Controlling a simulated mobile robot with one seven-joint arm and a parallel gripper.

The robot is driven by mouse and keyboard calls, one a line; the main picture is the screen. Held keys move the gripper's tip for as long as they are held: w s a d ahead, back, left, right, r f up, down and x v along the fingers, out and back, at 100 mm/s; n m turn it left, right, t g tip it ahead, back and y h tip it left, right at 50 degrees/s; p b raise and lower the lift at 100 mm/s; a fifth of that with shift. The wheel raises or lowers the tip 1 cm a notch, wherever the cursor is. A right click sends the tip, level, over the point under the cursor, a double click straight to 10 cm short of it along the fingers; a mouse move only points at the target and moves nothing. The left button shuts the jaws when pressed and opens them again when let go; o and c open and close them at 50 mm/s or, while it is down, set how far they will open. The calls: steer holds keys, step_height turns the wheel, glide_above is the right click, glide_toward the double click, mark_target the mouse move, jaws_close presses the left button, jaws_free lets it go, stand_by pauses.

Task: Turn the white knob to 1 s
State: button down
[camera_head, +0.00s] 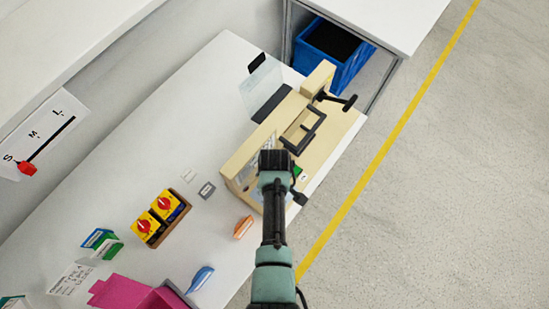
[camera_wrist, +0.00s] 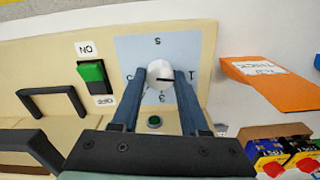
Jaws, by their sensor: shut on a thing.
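The white knob (camera_wrist: 159,72) sits on a light blue dial plate (camera_wrist: 190,47) in the wrist view. My gripper (camera_wrist: 158,80) is shut on the knob, one finger on each side. In the head view my gripper (camera_head: 273,160) is over the beige machine (camera_head: 235,165) and hides the knob.
A green rocker switch (camera_wrist: 91,72) and black handles (camera_wrist: 52,103) are beside the dial plate. An orange labelled piece (camera_wrist: 265,85) is to its right. A box with yellow-and-red switches (camera_head: 160,217) stands on the white table (camera_head: 130,130).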

stand_by(0.3)
steer(key=shift+c, duration=2.1)
jaws_free()
steer(key=shift+r, duration=0.1)
step_height(320, 180, up, 13)
